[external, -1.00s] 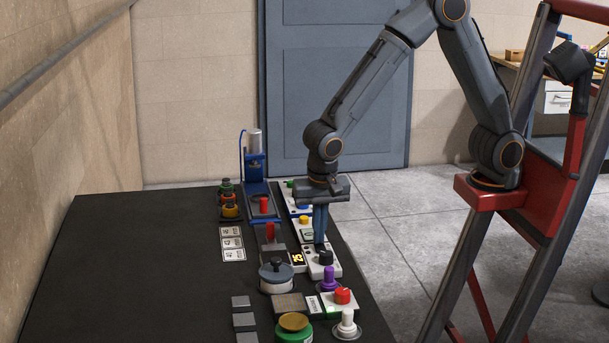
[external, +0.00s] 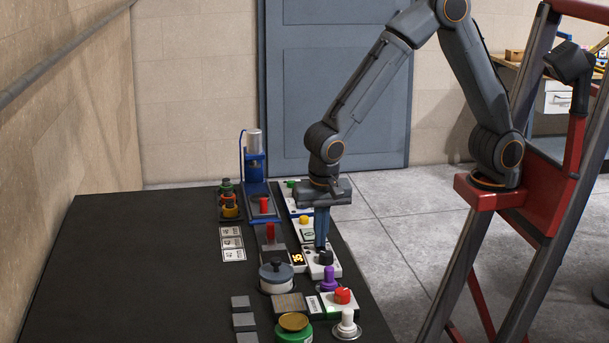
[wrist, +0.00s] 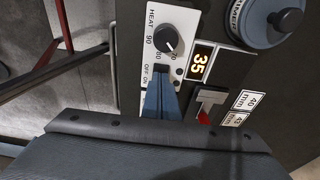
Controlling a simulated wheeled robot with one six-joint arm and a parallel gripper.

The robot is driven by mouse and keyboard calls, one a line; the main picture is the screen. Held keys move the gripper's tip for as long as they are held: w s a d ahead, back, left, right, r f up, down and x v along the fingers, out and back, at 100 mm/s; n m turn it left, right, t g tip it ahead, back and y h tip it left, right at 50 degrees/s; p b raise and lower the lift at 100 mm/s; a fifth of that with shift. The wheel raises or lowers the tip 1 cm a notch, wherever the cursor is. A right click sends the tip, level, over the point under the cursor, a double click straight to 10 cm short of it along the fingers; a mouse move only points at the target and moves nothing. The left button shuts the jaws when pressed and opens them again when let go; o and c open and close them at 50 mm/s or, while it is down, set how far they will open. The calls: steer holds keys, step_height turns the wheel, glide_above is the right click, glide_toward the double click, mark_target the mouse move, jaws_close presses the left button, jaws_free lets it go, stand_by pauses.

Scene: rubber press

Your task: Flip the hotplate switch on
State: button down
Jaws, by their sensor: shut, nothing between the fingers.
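The hotplate control panel (wrist: 153,30) is a white plate marked HEAT, with a black dial (wrist: 167,40) and an OFF ON label. It also shows in the external view, with its black dial (external: 326,257) just in front of my gripper. My gripper (external: 320,247) points straight down over the panel, its blue fingers together and empty. In the wrist view the fingertips (wrist: 161,72) are at the OFF ON label and cover the switch, so its position is hidden. I cannot tell whether they touch it.
An orange display (wrist: 199,63) reading 35 sits beside the panel. A red-handled lever (wrist: 204,116) and a grey round pot with a knob (external: 276,275) are close by. A purple knob (external: 329,280) stands nearer the camera. The table's left side is clear.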

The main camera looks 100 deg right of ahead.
steer(key=shift+r, duration=0.1)
step_height(320, 180, up, 14)
steer(key=a, duration=0.2)
stand_by(0.3)
steer(key=shift+f, duration=0.2)
steer(key=shift+d+r+b, duration=0.15)
steer(key=shift+d+b, duration=0.35)
steer(key=shift+d, duration=0.15)
steer(key=f+p, duration=0.1)
steer(key=f, duration=0.3)
steer(key=d+f+p, duration=0.1)
steer(key=f, duration=0.4)
steer(key=d+f+p, duration=0.1)
steer(key=f+p, duration=0.1)
steer(key=f, duration=0.3)
steer(key=shift+d, duration=0.1)
